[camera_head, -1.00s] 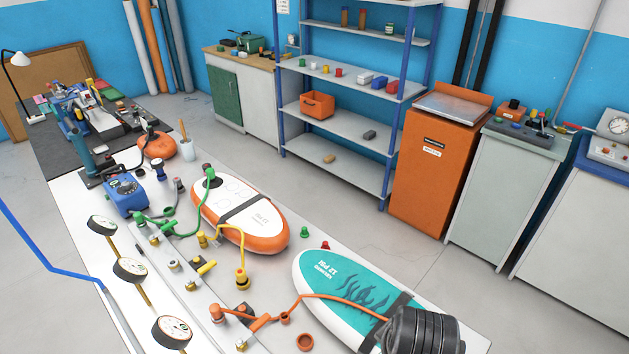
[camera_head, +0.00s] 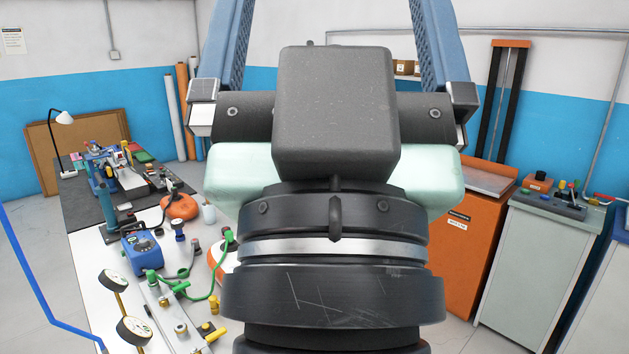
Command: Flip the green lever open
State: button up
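The green lever (camera_head: 178,287) appears small at the lower left, by a green hose fitting (camera_head: 154,281) on the metal manifold rail (camera_head: 160,310) on the white bench. Its exact angle is too small to tell. My gripper (camera_head: 338,20) fills the middle of the view, raised high and close to the camera. Its two blue fingers stand wide apart and run out of the top of the picture, so the tips are hidden. Nothing shows between the fingers. It is well apart from the lever, which is to its lower left in the picture.
A green hose (camera_head: 205,292) curves from the manifold to a green fitting (camera_head: 228,236) on a mostly hidden board. A yellow lever (camera_head: 215,335), gauges (camera_head: 134,330) and a blue pump box (camera_head: 141,249) crowd the bench. An orange cabinet (camera_head: 468,240) stands right. My arm hides the bench's right side.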

aim_at(183, 285)
jog(key=i+j, duration=0.1)
jog(key=j, duration=0.2)
jog(key=i+j, duration=0.15)
jog(key=j, duration=0.15)
jog(key=i+j, duration=0.1)
jog(key=j, duration=0.25)
jog(key=i+j, duration=0.1)
jog(key=j, duration=0.2)
jog(key=i+j+z, duration=0.1)
jog(key=i, duration=0.7)
jog(key=i+j, duration=0.15)
jog(key=i, duration=0.6)
jog(key=l+z, duration=0.05)
